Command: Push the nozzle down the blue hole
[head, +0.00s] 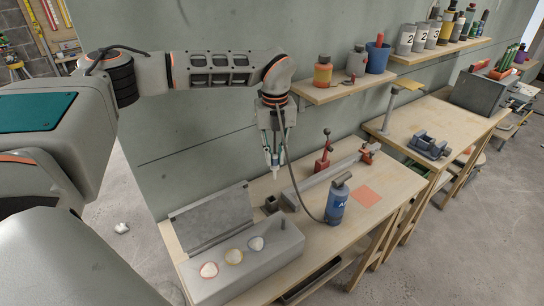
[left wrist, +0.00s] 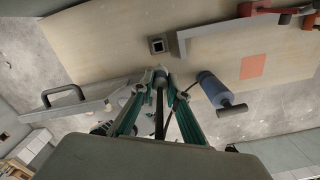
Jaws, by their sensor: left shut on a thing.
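My left gripper (head: 273,163) is shut on the nozzle (head: 275,175) and holds it above the bench, pointing down. The fingers hide most of the nozzle; it also shows between the fingertips in the left wrist view (left wrist: 160,78). A dark hose runs from it to a blue canister (head: 338,206) standing on the bench. A grey block (head: 270,262) at the bench's front left has three ringed holes with whitish stuff in them. The blue hole (head: 256,243) is the rightmost, beside the yellow hole (head: 233,257) and the red hole (head: 208,270). The nozzle is apart from the block. My right gripper is not in view.
A thin post stands at the block's back edge, with a tilted grey panel (head: 212,218) behind. A small square holder (head: 271,204), a long grey bar (head: 322,183), a red clamp (head: 323,155) and an orange square (head: 366,196) occupy the bench. A loaded shelf (head: 330,92) hangs above.

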